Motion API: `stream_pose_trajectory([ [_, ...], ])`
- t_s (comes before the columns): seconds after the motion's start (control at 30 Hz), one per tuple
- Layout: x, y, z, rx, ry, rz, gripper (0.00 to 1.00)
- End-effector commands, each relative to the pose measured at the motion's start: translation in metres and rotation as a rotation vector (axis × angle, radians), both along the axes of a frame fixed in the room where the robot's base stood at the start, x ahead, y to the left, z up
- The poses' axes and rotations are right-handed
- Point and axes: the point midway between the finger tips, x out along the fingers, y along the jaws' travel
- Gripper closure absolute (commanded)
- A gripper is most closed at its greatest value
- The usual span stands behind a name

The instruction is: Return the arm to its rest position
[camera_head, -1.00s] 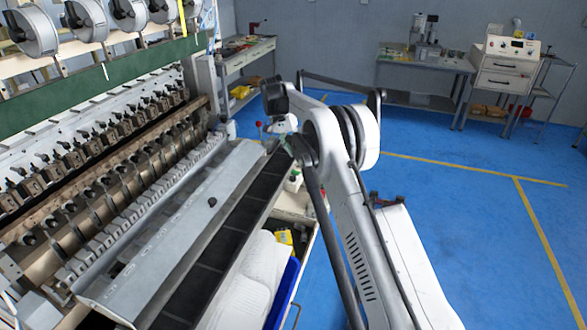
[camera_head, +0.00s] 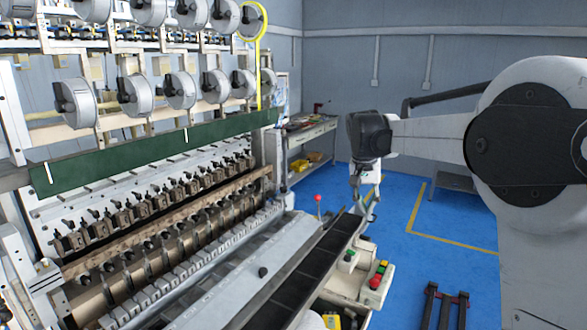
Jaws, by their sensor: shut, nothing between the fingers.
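My arm reaches in from the right side of the view, with its large white joint close to the camera. Its dark wrist points down beyond the far right end of the coil winder (camera_head: 170,255). My gripper (camera_head: 367,208) hangs below the wrist, small and partly lost against the machine's end and the blue floor. It looks shut and holds nothing that I can see.
A control box (camera_head: 374,284) with red and green buttons stands at the machine's near right end. A red-tipped lever (camera_head: 318,199) rises beside the rail. A workbench (camera_head: 308,140) stands behind.

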Motion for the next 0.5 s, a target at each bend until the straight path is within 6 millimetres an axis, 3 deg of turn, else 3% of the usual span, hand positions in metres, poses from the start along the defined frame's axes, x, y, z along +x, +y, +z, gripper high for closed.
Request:
stream_pose_trajectory([
  [0.23, -0.064, -0.001, 0.022, 0.02, -0.07, 0.062, 1.0],
  [0.5, -0.136, -0.002, 0.03, 0.035, -0.149, 0.128, 1.0],
])
